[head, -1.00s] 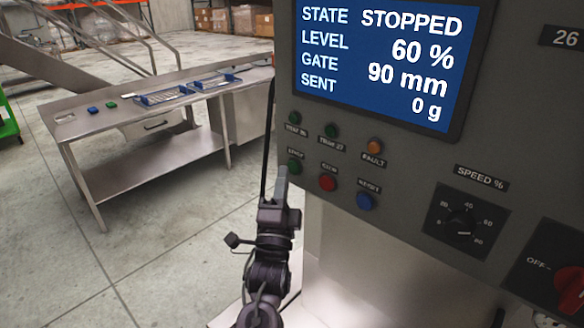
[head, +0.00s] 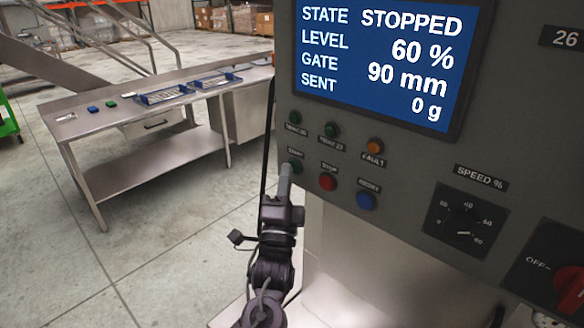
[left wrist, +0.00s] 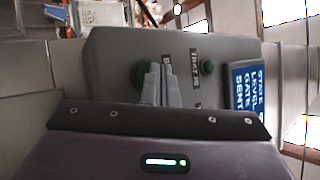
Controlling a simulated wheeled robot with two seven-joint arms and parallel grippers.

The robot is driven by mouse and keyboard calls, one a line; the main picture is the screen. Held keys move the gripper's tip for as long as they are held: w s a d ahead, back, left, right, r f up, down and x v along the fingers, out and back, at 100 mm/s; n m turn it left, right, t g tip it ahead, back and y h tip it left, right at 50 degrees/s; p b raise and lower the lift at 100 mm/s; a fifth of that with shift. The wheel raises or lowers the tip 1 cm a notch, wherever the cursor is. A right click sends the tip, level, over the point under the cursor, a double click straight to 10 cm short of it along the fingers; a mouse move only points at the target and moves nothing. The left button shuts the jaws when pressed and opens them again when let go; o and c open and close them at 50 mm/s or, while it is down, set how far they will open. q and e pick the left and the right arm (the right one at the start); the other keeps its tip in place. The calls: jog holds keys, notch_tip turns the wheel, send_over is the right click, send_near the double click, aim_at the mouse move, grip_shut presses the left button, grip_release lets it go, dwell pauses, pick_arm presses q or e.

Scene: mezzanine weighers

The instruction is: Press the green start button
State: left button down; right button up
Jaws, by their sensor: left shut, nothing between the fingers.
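The green start button (head: 294,166) is at the left end of the lower row on the grey control panel (head: 410,190), under a small START label. My left gripper (head: 287,168) is shut and empty, with its fingertips right at the button and covering part of it. In the left wrist view the shut fingers (left wrist: 160,70) point at the panel, with the green button (left wrist: 138,73) showing just left of the tips. I cannot tell whether they touch. The screen (head: 380,60) reads STOPPED, 60 %, 90 mm, 0 g. My right gripper is not in view.
Beside start are a red stop button (head: 327,182) and a blue reset button (head: 366,201). Two green lamps and an orange fault lamp (head: 375,146) sit above. A speed dial (head: 463,222) and red switch (head: 573,283) are at right. A steel table (head: 150,110) stands left.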

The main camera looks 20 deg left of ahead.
pick_arm(q)
jog(key=shift+w, duration=0.15)
dwell(0.4)
jog(key=shift+s+a+p, duration=0.25)
jog(key=shift+s+p, duration=0.15)
jog(key=shift+s, duration=0.45)
jog(key=s, duration=0.1)
jog(key=s+a+p, duration=0.1)
jog(key=s, duration=0.2)
jog(key=shift+s+a+p, duration=0.3)
dwell(0.5)
